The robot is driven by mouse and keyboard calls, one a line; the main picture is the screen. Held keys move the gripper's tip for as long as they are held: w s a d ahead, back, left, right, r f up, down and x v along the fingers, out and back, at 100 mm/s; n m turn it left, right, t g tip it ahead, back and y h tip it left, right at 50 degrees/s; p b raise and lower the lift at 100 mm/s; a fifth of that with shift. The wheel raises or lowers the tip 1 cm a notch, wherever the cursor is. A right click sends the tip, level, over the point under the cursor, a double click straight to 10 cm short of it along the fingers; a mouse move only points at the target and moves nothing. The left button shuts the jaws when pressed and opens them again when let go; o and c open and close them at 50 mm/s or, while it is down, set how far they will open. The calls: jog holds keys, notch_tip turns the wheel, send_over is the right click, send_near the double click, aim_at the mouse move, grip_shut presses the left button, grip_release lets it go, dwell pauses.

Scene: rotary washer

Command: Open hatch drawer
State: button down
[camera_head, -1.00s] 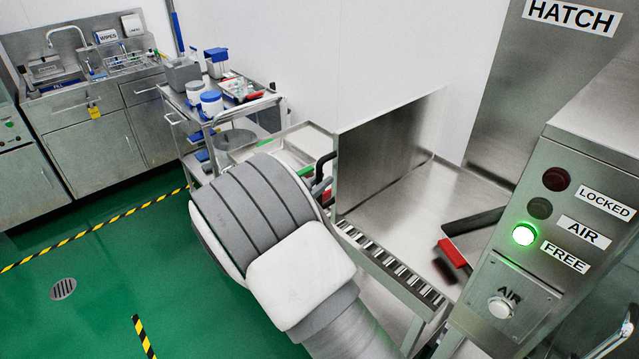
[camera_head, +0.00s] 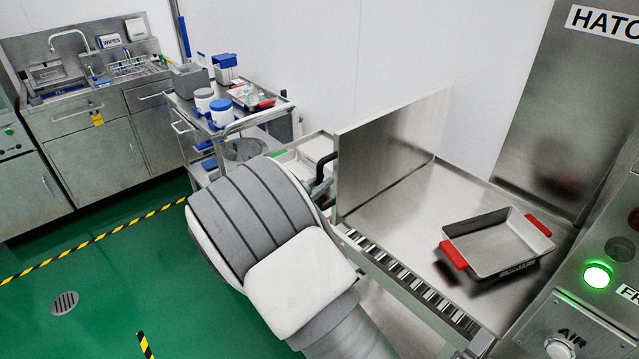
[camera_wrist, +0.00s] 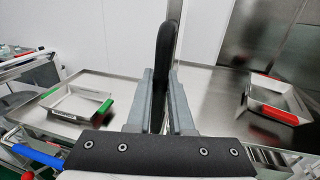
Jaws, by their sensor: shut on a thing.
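The hatch's upright steel panel (camera_head: 392,150) stands above the steel counter, with a black handle (camera_head: 322,172) on its left face. In the wrist view the black handle (camera_wrist: 166,50) rises between the fingers of my gripper (camera_wrist: 161,80), which is shut on it. The HATCH sign (camera_head: 604,22) is on the steel wall at the upper right.
A red-handled steel tray (camera_head: 497,244) lies right of the panel; a green-handled tray (camera_wrist: 78,103) lies on its left. A roller strip (camera_head: 405,285) runs along the front. A loaded trolley (camera_head: 228,125) is behind my arm.

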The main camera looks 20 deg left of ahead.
dwell(0.4)
jog(key=c, duration=0.8)
grip_release()
jog(key=b+v, duration=0.1)
jog(key=v, duration=1.6)
jog(key=shift+s+a, duration=0.15)
